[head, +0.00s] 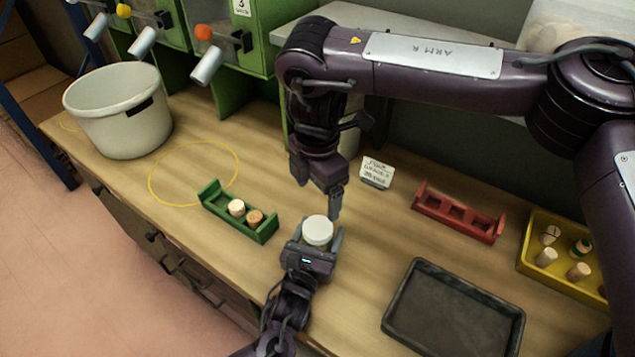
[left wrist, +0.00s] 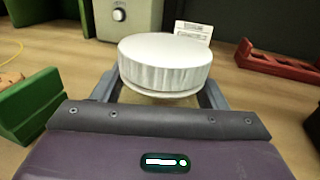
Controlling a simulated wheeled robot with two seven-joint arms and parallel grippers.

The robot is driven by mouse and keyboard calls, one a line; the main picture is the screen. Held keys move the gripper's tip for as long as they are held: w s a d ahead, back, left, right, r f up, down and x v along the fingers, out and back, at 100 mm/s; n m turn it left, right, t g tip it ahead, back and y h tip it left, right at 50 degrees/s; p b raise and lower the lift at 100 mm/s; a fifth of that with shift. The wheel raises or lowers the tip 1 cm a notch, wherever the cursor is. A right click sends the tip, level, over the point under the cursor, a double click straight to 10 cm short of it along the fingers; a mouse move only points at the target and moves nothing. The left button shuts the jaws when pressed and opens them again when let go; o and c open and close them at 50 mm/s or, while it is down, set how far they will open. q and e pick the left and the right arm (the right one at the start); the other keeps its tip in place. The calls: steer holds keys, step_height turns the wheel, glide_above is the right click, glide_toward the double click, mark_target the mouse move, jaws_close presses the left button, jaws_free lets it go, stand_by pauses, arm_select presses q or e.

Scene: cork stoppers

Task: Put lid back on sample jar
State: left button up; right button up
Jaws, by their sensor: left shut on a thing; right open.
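The sample jar (head: 317,246) stands between the fingers of my left gripper (head: 314,247), which is shut on it near the middle of the bench. The white ribbed lid (head: 317,229) is on top of the jar; it also shows large and close to level in the left wrist view (left wrist: 165,62). A pale rim shows just under the lid, and I cannot tell whether it is fully seated. Most of the jar body is hidden by my gripper. My right gripper (head: 334,203) is open and empty, pointing down just above and behind the lid, apart from it.
A green rack (head: 212,201) with two corks is left of the jar. A red rack (head: 457,218), a dark tray (head: 453,310) and a yellow bin (head: 568,285) with several stoppers are right. A small card (head: 377,172) stands behind. A white bucket (head: 118,115) is far left.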

steer(key=shift+r, duration=0.95)
arm_select(q)
steer(key=o, duration=2)
steer(key=shift+c, duration=0.2)
steer(key=shift+b+v, duration=0.55)
steer(key=shift+v, duration=3.35)
arm_select(e)
steer(key=shift+f, duration=0.55)
